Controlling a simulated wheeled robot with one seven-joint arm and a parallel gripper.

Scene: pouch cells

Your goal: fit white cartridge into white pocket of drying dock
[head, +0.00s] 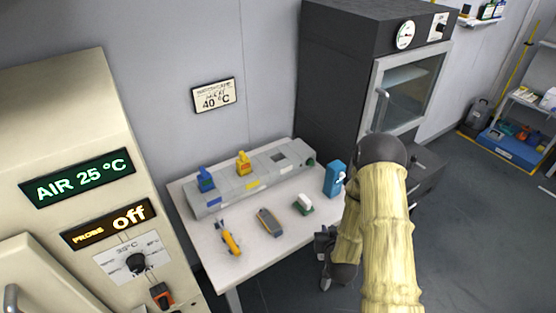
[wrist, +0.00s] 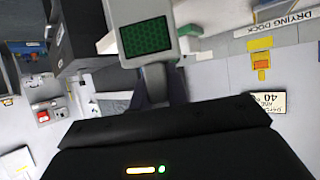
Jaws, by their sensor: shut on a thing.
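My gripper (wrist: 158,92) is shut on a pale cartridge with a green mesh window (wrist: 147,38), which I take to be the white cartridge. The cartridge stands out ahead of the jaws in the wrist view. In the head view my arm hides it, and only dark gripper parts (head: 323,245) show in front of the table's right side. The grey drying dock (head: 230,197) lies along the back of the table. A blue cartridge (head: 205,180) and a yellow cartridge (head: 243,163) stand in it. A dark empty pocket (head: 278,157) with a white mark is to their right. My gripper is apart from the dock.
On the white table (head: 205,241) lie a yellow tool (head: 230,239), a grey device (head: 269,222) and a white-and-green object (head: 303,204). A blue box (head: 334,179) stands near the table's right end. A dark oven (head: 340,75) stands behind it.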

